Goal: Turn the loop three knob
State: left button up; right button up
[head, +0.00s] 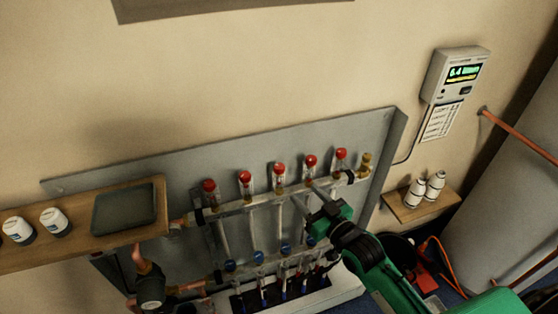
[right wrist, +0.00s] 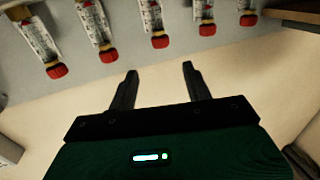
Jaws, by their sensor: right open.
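A lower row has blue knobs, including one near the middle (head: 285,250). No loop numbers are readable. My right gripper (head: 303,192) is in front of the upper bar, right of the middle tube. In the right wrist view its two fingers (right wrist: 160,72) are apart and empty. The middle red cap (right wrist: 160,41) appears beyond the gap between them, apart from both. My left gripper is not in view.
A wooden shelf (head: 85,245) with a dark tablet (head: 124,209) and white jars stands left. A small shelf (head: 424,206) with white bottles is at right, below a wall controller (head: 456,75). A large grey cylinder (head: 505,215) stands far right.

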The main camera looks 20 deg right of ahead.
aim_at(283, 169)
jog(key=p+x, duration=0.3)
jog(key=x, duration=0.9)
jog(key=shift+a+r+p, duration=0.1)
jog(key=shift+r+p, duration=0.1)
jog(key=shift+p, duration=0.1)
jog(key=shift+x, duration=0.85)
jog(key=shift+f, duration=0.1)
jog(key=c, duration=0.9)
jog(key=shift+c, duration=0.2)
